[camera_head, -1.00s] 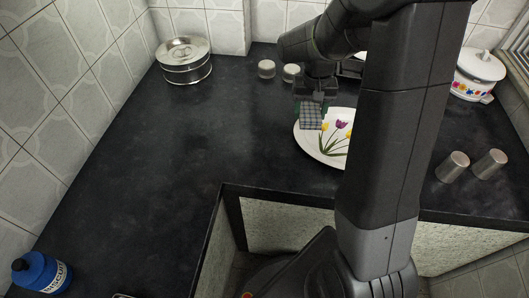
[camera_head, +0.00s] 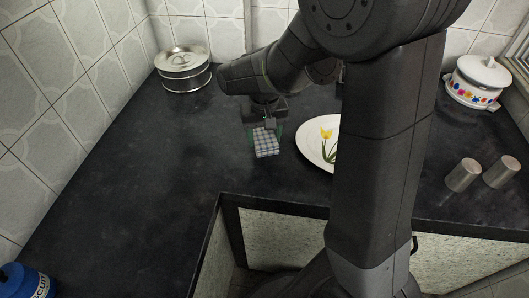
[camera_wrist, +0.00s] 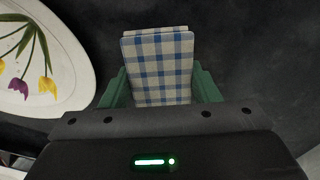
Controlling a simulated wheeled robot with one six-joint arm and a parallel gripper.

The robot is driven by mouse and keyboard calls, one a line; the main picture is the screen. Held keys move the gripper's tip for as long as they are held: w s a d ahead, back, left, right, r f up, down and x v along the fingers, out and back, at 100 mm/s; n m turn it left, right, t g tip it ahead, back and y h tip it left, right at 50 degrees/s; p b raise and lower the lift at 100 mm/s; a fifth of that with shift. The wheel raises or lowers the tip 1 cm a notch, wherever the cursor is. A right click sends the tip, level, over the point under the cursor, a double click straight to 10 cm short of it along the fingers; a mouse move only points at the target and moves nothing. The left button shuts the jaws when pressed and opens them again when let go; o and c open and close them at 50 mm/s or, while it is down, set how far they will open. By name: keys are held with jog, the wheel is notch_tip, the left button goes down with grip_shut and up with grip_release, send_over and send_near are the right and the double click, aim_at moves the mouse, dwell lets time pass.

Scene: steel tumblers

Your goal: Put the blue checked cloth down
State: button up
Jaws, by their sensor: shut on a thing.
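The blue checked cloth (camera_head: 266,143) is a small folded bundle, blue and white. In the wrist view the cloth (camera_wrist: 160,68) stands between the green fingers of my gripper (camera_wrist: 160,92). In the head view my gripper (camera_head: 265,130) is shut on the cloth, over the dark counter left of the white plate. I cannot tell whether the cloth's lower edge touches the counter.
The white plate with painted tulips (camera_head: 312,148) lies just right of the cloth, partly hidden by my arm. Two steel tumblers (camera_head: 463,175) stand at the right, near a flowered white pot (camera_head: 476,82). A steel tin (camera_head: 184,72) stands at the back left. The counter's left part is clear.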

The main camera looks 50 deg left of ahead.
aim_at(265, 136)
jog(key=shift+f, duration=2.85)
jog(key=shift+f+b, duration=0.2)
jog(key=shift+b, duration=0.1)
jog(key=o, duration=1)
jog(key=shift+r, duration=0.1)
notch_tip(265, 136, up, 12)
jog(key=shift+r+p, duration=0.1)
jog(key=shift+p, duration=0.5)
